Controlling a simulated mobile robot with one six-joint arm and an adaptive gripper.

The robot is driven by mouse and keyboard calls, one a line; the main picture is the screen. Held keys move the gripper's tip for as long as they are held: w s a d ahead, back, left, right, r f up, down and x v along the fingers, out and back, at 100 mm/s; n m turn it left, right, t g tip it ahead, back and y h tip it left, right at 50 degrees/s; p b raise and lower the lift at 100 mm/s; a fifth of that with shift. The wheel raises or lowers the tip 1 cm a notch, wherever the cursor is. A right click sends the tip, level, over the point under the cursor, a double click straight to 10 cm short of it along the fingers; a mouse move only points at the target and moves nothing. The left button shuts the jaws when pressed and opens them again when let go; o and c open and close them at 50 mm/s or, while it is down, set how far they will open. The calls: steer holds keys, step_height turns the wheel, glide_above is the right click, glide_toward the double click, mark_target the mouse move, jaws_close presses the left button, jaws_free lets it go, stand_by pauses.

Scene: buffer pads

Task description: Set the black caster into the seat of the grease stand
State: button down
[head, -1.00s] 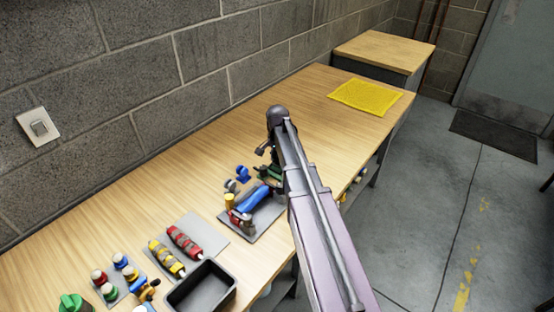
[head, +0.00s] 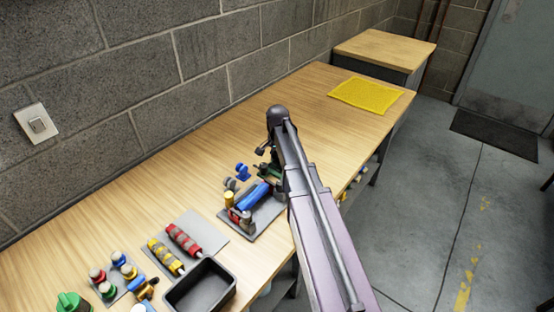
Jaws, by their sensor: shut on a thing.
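My gripper (head: 264,157) hangs below the dark wrist over the middle of the bench, partly hidden by my arm. It is shut on a small dark thing, which I take to be the black caster; its outline is too small and covered to make out. A blue caster (head: 242,170) and a grey caster (head: 230,184) stand on the bench just left of the gripper. In front of it is a dark grey plate (head: 268,222) bearing a blue cylinder (head: 251,194) and red and yellow pieces. I cannot tell which part is the grease stand's seat.
A black open bin (head: 200,286) stands at the bench's front edge. Behind it a grey mat (head: 208,232) holds red and yellow grips. Several coloured knobs stand at lower left. A yellow mat (head: 366,95) lies at the far end; the bench between is clear.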

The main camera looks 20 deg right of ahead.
steer(key=shift+f+b, duration=0.4)
steer(key=shift+f, duration=0.1)
stand_by(0.3)
steer(key=shift+c, duration=1.1)
jaws_free()
steer(key=shift+r, duration=0.25)
step_height(320, 180, up, 8)
steer(key=p, duration=0.8)
steer(key=shift+f, duration=0.2)
steer(key=w+a, duration=0.7)
steer(key=a, duration=0.2)
steer(key=shift+a+r+n, duration=0.2)
steer(key=shift+n, duration=0.1)
steer(key=shift+s, duration=0.1)
